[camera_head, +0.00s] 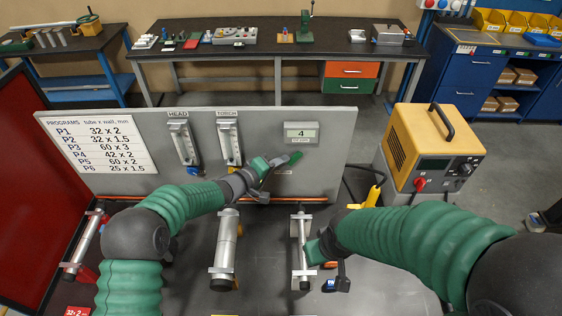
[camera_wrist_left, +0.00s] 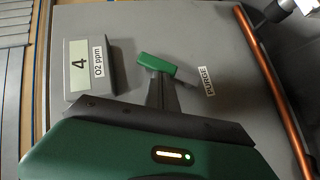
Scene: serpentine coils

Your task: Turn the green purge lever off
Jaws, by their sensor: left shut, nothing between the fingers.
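The green purge lever (camera_head: 296,158) is on the upright grey panel, below the O2 readout. It also shows in the left wrist view (camera_wrist_left: 154,63), beside the PURGE label (camera_wrist_left: 206,81). In the head view its handle points up and to the right. My left gripper (camera_head: 272,166) is shut and empty, just left of the lever. In the left wrist view its fingertips (camera_wrist_left: 163,84) are close to the green handle; I cannot tell whether they touch. My right gripper (camera_head: 314,252) is low by a tube stand on the bench; its fingers are unclear.
The O2 readout (camera_head: 301,133) shows 4. Two flow meters (camera_head: 184,143) (camera_head: 229,139) stand on the panel left of the lever. A copper-coloured pipe (camera_wrist_left: 270,85) runs along the panel's lower edge. A yellow machine (camera_head: 432,147) stands right of the panel.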

